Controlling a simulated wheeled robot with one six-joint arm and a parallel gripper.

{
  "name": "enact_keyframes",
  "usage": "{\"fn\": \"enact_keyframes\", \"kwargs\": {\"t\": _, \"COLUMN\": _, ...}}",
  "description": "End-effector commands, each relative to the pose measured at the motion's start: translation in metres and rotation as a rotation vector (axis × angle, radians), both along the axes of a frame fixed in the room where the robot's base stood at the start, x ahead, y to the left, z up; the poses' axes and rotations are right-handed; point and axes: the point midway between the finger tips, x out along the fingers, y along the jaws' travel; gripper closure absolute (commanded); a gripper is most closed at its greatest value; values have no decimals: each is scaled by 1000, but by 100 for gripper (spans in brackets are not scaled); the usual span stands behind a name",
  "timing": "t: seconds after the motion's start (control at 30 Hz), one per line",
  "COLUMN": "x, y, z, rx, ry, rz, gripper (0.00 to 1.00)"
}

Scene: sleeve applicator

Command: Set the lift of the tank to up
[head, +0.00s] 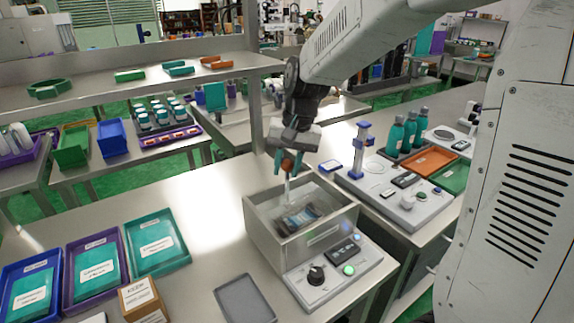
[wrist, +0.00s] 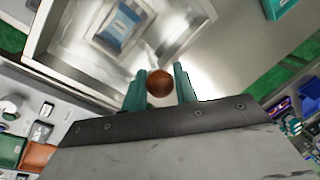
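The tank (head: 262,222) is an open grey metal box on the bench, centre right in the head view; its rim also shows in the wrist view (wrist: 48,28). Inside it, low down, lies a dark and blue item with a pale label (head: 300,216), also in the wrist view (wrist: 119,25). A thin pale rod rises from the tank to a brown ball knob (head: 288,165). My gripper (wrist: 160,82) is above the tank, its two teal fingers on either side of the knob, and appears shut on it. The rod's lower end is hard to make out.
A control panel (head: 333,283) with a black dial and green button fronts the tank. Blue, purple and teal trays (head: 158,247), a cardboard box (head: 142,298) and a grey tray (head: 244,301) lie left. A blue-topped post (head: 360,150) and teal bottles (head: 408,133) stand right.

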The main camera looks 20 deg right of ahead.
Motion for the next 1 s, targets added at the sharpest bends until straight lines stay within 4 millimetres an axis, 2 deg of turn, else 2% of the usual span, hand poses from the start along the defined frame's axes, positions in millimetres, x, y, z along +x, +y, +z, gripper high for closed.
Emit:
{"fn": "enact_keyframes", "kwargs": {"t": 0.33, "x": 1, "y": 0, "z": 60, "rx": 1, "ry": -7, "rz": 0, "gripper": 100}}
{"fn": "enact_keyframes", "kwargs": {"t": 0.43, "x": 1, "y": 0, "z": 67, "rx": 1, "ry": -5, "rz": -1, "gripper": 100}}
{"fn": "enact_keyframes", "kwargs": {"t": 0.7, "x": 1, "y": 0, "z": 69, "rx": 1, "ry": -8, "rz": 0, "gripper": 100}}
{"fn": "enact_keyframes", "kwargs": {"t": 0.73, "x": 2, "y": 0, "z": 70, "rx": 2, "ry": -8, "rz": 0, "gripper": 63}}
{"fn": "enact_keyframes", "kwargs": {"t": 0.77, "x": 2, "y": 0, "z": 70, "rx": 2, "ry": -9, "rz": -1, "gripper": 55}}
{"fn": "enact_keyframes", "kwargs": {"t": 0.8, "x": 2, "y": 0, "z": 69, "rx": 1, "ry": -8, "rz": 0, "gripper": 52}}
{"fn": "enact_keyframes", "kwargs": {"t": 1.0, "x": 1, "y": 0, "z": 67, "rx": 0, "ry": -4, "rz": -1, "gripper": 52}}
